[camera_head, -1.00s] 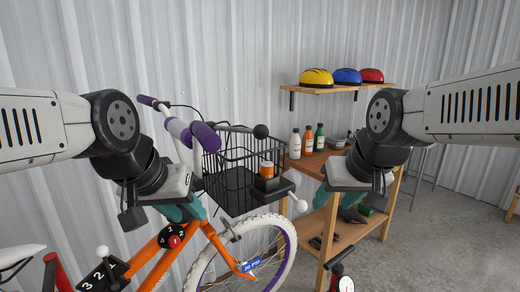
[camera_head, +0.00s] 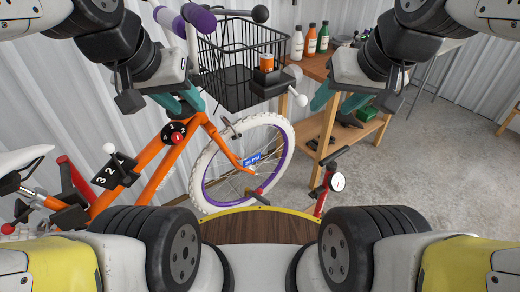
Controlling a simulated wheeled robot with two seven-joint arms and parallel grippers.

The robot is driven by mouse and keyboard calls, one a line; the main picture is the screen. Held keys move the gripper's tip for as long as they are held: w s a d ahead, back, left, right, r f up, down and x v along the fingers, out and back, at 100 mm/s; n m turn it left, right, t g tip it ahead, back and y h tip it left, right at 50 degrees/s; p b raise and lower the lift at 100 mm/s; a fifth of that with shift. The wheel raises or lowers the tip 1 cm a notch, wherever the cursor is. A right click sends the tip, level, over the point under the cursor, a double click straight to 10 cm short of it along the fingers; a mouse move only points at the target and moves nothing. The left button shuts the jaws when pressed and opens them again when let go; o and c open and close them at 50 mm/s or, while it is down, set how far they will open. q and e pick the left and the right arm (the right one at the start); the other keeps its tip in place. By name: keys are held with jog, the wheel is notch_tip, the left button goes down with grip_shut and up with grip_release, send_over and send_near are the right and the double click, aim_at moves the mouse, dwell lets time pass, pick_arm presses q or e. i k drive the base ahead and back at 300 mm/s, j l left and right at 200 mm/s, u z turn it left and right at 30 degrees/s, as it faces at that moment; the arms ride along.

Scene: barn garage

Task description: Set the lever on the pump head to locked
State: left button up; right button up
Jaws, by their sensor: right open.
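A red floor pump with a round white gauge (camera_head: 338,182) stands on the floor right of the bicycle's front wheel. A small red part with a dark piece (camera_head: 260,193) is at the lower wheel; it may be the pump head, but its lever position is too small to tell. My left gripper (camera_head: 182,103) hangs in front of the orange bike frame, left of the basket; its finger gap is unclear. My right gripper (camera_head: 338,98) is open and empty in front of the wooden shelf, above the pump. Neither gripper touches the pump.
The orange bicycle (camera_head: 150,158) with its white-tyred front wheel (camera_head: 283,127) fills the left and middle. A wooden shelf unit (camera_head: 328,135) with bottles stands behind. The grey floor at right is mostly clear.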

aim_at(259, 192)
jog(key=k, duration=0.6)
jog(key=l+u, duration=0.15)
jog(key=u, duration=1.3)
jog(key=l, duration=0.7)
jog(key=k+l+u, duration=0.1)
jog(key=l, duration=0.6)
jog(key=k+l, duration=0.1)
jog(key=l, duration=0.6)
jog(key=i+l, duration=0.1)
jog(key=l, duration=0.75)
jog(key=i+l, duration=0.15)
jog(key=l, duration=0.3)
jog(key=i+l, duration=0.1)
jog(key=l, duration=0.3)
